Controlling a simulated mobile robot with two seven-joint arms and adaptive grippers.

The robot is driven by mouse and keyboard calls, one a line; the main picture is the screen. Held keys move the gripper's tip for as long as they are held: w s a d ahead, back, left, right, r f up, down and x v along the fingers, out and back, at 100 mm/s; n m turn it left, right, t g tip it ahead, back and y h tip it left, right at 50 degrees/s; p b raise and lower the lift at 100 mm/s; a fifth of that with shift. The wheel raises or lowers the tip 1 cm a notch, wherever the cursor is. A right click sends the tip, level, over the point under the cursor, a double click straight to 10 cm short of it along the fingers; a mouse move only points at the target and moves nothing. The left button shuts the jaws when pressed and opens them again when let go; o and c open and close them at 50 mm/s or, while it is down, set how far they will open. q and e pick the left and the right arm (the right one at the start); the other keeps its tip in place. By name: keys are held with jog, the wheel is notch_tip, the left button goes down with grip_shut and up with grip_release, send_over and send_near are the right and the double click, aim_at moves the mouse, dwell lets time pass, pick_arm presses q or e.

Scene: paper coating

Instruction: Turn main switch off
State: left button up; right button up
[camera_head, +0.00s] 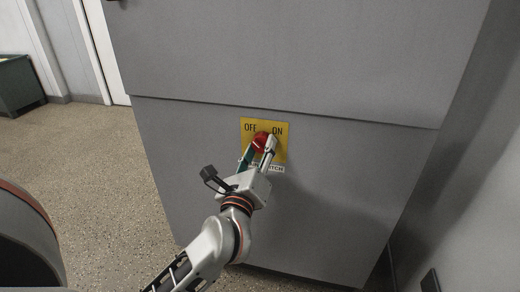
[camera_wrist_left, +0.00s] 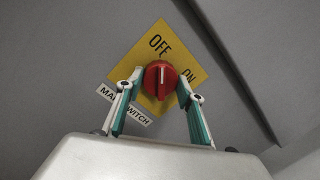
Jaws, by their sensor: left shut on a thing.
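The main switch is a red round knob (camera_head: 260,137) on a yellow plate (camera_head: 281,152) fixed to a grey cabinet front. The plate reads OFF at left and ON at right. My left gripper (camera_head: 262,145) is shut on the knob, with one finger on each side of it. A white label (camera_wrist_left: 124,106) reading MAIN SWITCH is partly hidden by a finger. My right gripper is not in view.
The grey cabinet (camera_head: 300,60) fills the middle, with a horizontal seam above the switch. A pale wall (camera_head: 470,190) stands close on the right. Open speckled floor (camera_head: 80,150) lies to the left, with a dark green box (camera_head: 20,95) at the far left.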

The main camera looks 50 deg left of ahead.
pick_arm(q)
jog(key=o, duration=1.1)
jog(key=v, duration=0.7)
jog(key=shift+s, duration=0.2)
jog(key=shift+d, duration=0.1)
